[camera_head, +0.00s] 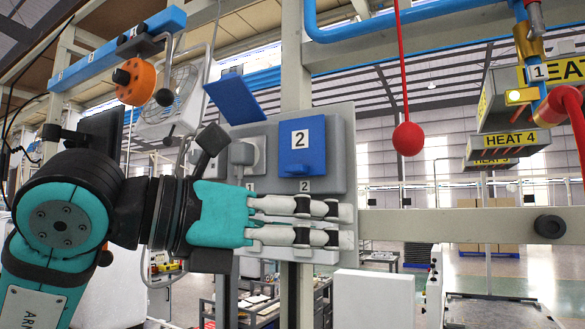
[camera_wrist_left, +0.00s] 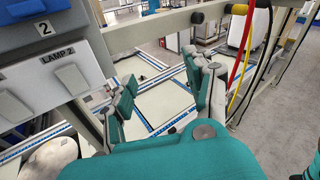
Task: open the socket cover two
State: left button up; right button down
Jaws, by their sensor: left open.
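Socket cover two (camera_head: 301,152) is a blue flap marked 2, lying shut on the grey socket panel (camera_head: 342,140) in the head view. To its left, another blue cover (camera_head: 235,99) stands raised above socket 1, where a grey plug (camera_head: 243,153) sits. My left gripper (camera_head: 338,222) is just below cover two, with its fingers pointing right and spread apart with nothing between them. It hides the lower part of the panel. The left wrist view shows the open fingers (camera_wrist_left: 168,88) and, at the left, a blue part (camera_wrist_left: 35,10) above a 2 label. My right gripper is not in view.
A red ball (camera_head: 407,138) hangs on a red cord right of the panel. A beige rail (camera_head: 460,224) with a black knob runs right from the panel. An orange wheel (camera_head: 134,82) is at upper left.

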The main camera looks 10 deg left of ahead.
pick_arm(q)
jog(key=s+a+r+n+t+y, duration=0.45)
jog(key=a+r+t+y, duration=0.3)
jog(key=a, duration=0.25)
jog(key=p, duration=0.7)
send_near(292, 167)
jog(key=shift+g+h, duration=0.25)
jog(key=x, duration=1)
jog(key=shift+a+r, duration=0.1)
jog(key=shift+r, duration=0.1)
grip_shut()
